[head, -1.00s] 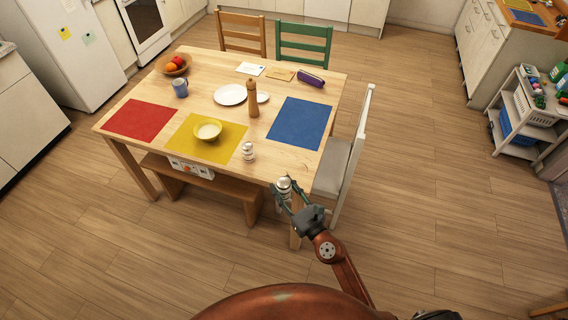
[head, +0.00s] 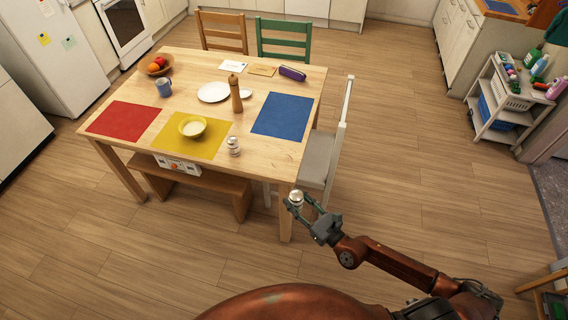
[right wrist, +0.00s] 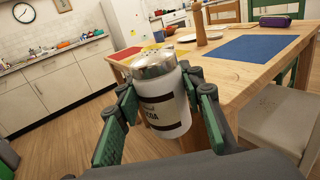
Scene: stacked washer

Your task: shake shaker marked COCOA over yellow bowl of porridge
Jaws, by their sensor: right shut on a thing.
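A white shaker (right wrist: 160,98) with a perforated metal cap and a dark label band is between the fingers of my right gripper (right wrist: 158,115) in the right wrist view. Only the letters "OA" or similar show on its label. In the head view my right gripper (head: 304,205) is shut on this shaker (head: 296,198), off the near right corner of the table. The yellow bowl (head: 192,127) of pale porridge sits on the yellow mat (head: 205,147), to the left of and beyond the gripper. My left gripper is not in view.
A second shaker (head: 233,146) stands at the yellow mat's right edge. A wooden pepper mill (head: 236,95), white plate (head: 213,92), blue mug (head: 163,88) and fruit bowl (head: 155,66) stand farther back. A white chair (head: 325,155) is against the table's right side.

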